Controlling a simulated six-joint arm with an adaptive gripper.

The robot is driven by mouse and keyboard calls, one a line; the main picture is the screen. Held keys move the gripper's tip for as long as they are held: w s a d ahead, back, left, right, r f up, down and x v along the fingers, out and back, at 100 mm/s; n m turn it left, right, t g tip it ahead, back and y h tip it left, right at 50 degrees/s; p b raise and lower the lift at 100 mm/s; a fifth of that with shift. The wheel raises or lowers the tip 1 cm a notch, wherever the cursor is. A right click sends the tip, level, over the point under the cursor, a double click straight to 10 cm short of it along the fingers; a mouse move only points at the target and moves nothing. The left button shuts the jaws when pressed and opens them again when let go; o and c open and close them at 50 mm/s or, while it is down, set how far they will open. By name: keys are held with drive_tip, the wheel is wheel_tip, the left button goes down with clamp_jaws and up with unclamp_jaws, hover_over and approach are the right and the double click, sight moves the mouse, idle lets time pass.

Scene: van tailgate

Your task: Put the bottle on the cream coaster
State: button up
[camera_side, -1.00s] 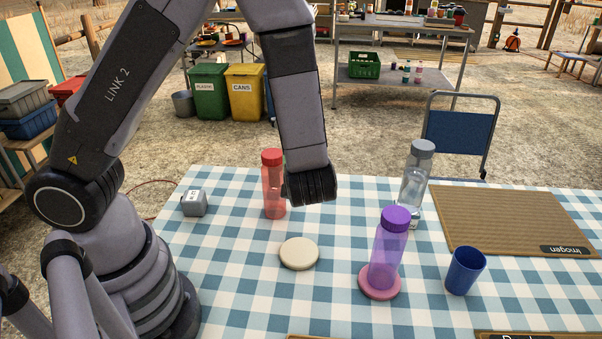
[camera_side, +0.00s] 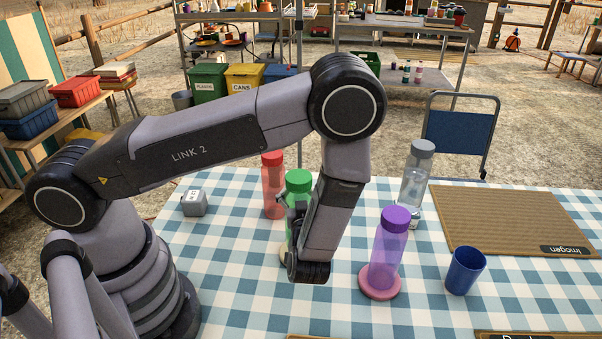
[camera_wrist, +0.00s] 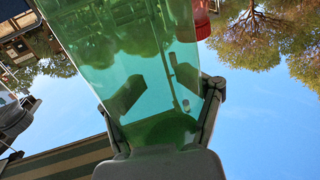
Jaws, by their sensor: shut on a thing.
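A green bottle (camera_side: 298,183) stands upright, above or on the cream coaster (camera_side: 283,254); its base is hidden behind my arm, so I cannot tell whether it touches. Only the coaster's left edge shows. My gripper (camera_side: 292,214) is shut on the green bottle, partly hidden by my forearm. In the wrist view the green bottle (camera_wrist: 120,60) fills the middle, with a finger of my gripper (camera_wrist: 163,112) on each side of it.
A red bottle (camera_side: 272,190) stands just behind. A purple bottle (camera_side: 387,250) stands on a pink coaster (camera_side: 379,288) to the right, near a blue cup (camera_side: 465,271). A clear bottle (camera_side: 415,182) is behind it. A grey block (camera_side: 194,203) sits at left.

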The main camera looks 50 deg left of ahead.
drive_tip(key=shift+f, duration=1.25)
drive_tip(key=o, duration=1.4)
drive_tip(key=v, duration=1.2)
